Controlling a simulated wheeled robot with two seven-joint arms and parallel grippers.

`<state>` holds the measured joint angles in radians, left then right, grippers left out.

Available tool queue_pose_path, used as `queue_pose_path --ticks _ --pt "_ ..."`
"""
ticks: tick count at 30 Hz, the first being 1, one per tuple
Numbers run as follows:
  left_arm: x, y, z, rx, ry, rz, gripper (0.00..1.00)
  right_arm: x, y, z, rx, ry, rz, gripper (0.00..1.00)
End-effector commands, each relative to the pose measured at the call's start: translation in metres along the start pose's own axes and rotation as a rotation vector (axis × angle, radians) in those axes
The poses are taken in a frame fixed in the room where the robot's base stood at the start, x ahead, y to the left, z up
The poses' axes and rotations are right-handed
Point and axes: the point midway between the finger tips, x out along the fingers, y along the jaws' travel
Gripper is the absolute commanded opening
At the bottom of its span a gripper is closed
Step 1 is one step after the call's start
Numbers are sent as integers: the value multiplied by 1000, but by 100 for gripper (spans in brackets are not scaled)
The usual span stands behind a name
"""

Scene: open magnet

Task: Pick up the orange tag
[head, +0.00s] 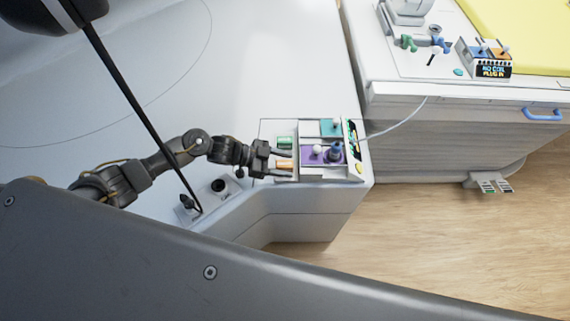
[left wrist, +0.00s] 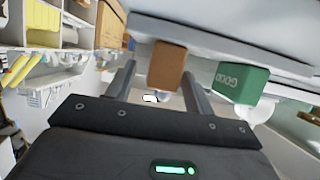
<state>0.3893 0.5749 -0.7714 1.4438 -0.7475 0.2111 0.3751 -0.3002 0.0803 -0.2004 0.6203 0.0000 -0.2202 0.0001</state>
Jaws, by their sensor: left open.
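The orange tag (head: 284,163) is a small block at the left side of the panel on the white console. In the left wrist view the orange tag (left wrist: 166,66) shows as a brown-orange block. My left gripper (head: 289,163) is open, its two fingers pointing right in the head view, with the orange tag between them in the picture. In the left wrist view my left gripper (left wrist: 160,72) has a finger on either side of the tag; I cannot tell whether they touch it. My right gripper is not in view.
A green tag (head: 285,142) sits just beyond the orange one; it reads GOOD in the left wrist view (left wrist: 242,84). A purple panel (head: 309,156) with knobs lies to the right. A white counter with a yellow mat (head: 525,35) stands at the upper right.

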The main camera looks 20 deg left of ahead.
Motion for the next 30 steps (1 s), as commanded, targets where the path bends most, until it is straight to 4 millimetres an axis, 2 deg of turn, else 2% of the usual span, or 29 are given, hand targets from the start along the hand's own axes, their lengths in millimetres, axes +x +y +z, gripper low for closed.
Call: queue_pose_path --ticks 4,5,15,25,30 --pt "0 0 0 0 0 -1 53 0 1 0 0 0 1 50" --pt "0 0 0 0 0 -1 50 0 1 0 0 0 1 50" --pt "0 0 0 0 0 -1 6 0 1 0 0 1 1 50" --pt "-1 0 -2 0 1 -1 4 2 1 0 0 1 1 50" --pt "-6 -1 -12 3 2 -2 4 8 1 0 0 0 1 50"
